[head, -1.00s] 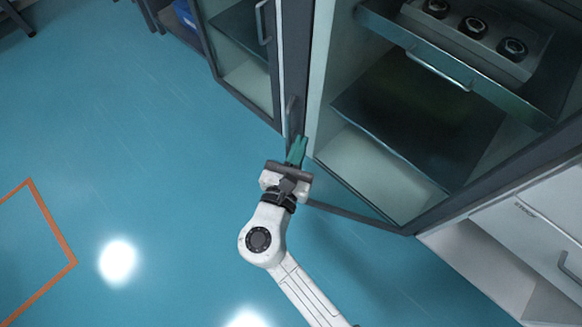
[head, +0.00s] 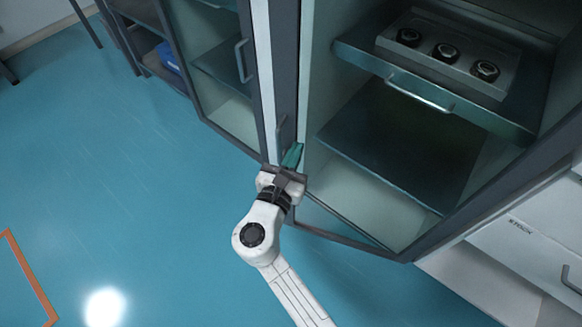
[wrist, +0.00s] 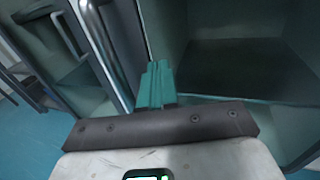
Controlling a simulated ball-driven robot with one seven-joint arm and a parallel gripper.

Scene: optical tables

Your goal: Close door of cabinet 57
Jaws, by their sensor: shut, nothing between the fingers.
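A tall cabinet (head: 318,100) stands open at the right in the head view, and its interior shows. Its door (head: 265,60) appears nearly edge-on at the cabinet's left side, swung open, with a handle (head: 283,135) low on it. The handle also shows in the wrist view (wrist: 103,45). I cannot read any cabinet number. My gripper (head: 294,152) is shut and empty, with teal fingers pointing towards the door's lower part. In the wrist view the fingers (wrist: 155,80) are just right of the handle, between it and the open interior. I cannot tell whether they touch the door.
Inside the cabinet, a drawer (head: 365,58) with a handle holds a tray of three round dark items (head: 445,52). Another glass-fronted cabinet (head: 215,60) adjoins at the left. White drawers (head: 530,245) stand at lower right. The blue floor at left is open.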

